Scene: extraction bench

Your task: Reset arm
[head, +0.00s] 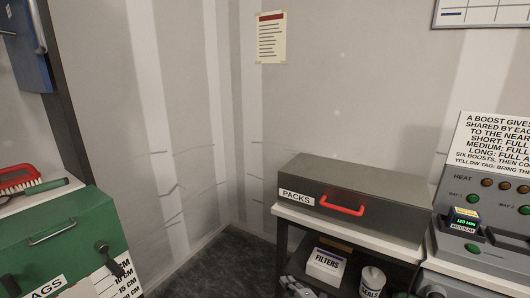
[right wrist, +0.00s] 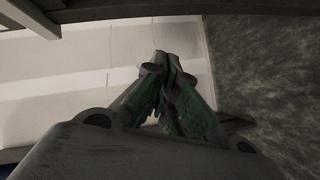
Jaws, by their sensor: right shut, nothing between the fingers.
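My right gripper (right wrist: 166,62) shows in the right wrist view with its two green-and-grey fingers closed together at the tips. Nothing is between them. The fingers hang in front of a pale surface and touch nothing that I can see. My left gripper is not in view.
A grey PACKS box (head: 375,192) with a red handle sits on a right-hand bench; a FILTERS box (head: 326,266) and a white tub (head: 372,282) are below. A control panel (head: 488,205) stands right. A green box (head: 60,240) and red-backed brush (head: 20,178) are left. Dark floor (head: 225,270) lies between.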

